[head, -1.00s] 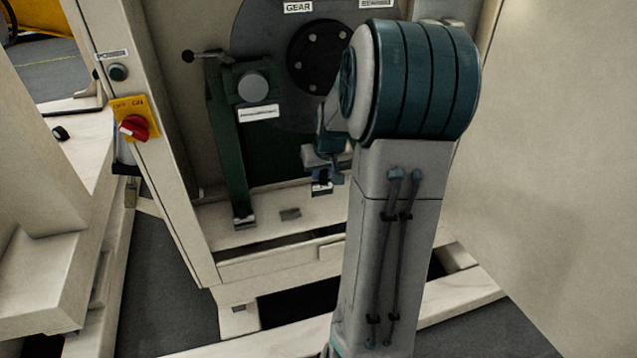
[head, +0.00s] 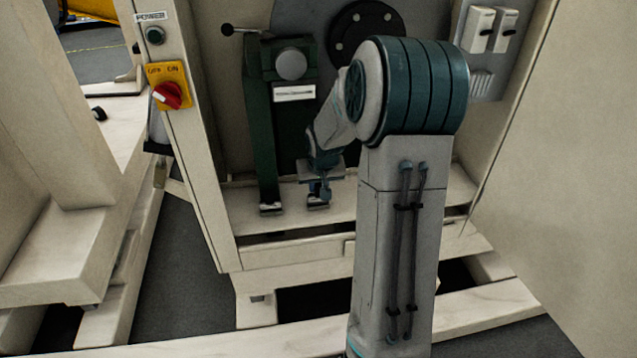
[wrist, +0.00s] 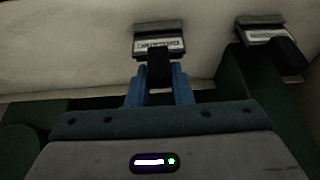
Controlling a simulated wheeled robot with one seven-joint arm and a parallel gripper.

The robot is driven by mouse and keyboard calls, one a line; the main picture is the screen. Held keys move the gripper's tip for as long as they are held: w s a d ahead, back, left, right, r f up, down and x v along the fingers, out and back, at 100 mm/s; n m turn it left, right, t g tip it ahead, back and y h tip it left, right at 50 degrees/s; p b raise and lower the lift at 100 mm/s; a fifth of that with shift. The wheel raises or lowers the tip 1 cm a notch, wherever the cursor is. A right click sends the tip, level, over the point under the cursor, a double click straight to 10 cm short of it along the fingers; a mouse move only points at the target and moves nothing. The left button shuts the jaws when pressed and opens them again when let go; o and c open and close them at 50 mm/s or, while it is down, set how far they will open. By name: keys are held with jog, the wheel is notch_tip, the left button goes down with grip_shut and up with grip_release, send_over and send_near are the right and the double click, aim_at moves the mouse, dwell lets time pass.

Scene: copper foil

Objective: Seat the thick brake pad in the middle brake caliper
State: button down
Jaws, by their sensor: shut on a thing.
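My gripper (wrist: 159,78) is shut on the brake pad's black block (wrist: 159,68), with one blue finger on each side. The block reaches a labelled grey caliper (wrist: 158,27) on the pale ledge in the wrist view. The white label sits where block and caliper meet; I cannot tell how deep the pad sits. A second caliper (wrist: 260,21), with a similar label and dark block, is to the right. In the head view my gripper (head: 321,186) points down right over one caliper (head: 318,206); the other caliper (head: 270,209) is at its left. The fingertips are too small there to read.
A green post (head: 262,140) with a black-knobbed lever stands left of my gripper. A dark disc hub (head: 365,28) is behind my arm. The cabinet's left frame carries a red switch (head: 168,95). The ledge (head: 345,213) looks bare at the front.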

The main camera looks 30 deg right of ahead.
jog(key=shift+f, duration=0.2)
jog(key=c, duration=1.3)
grip_release()
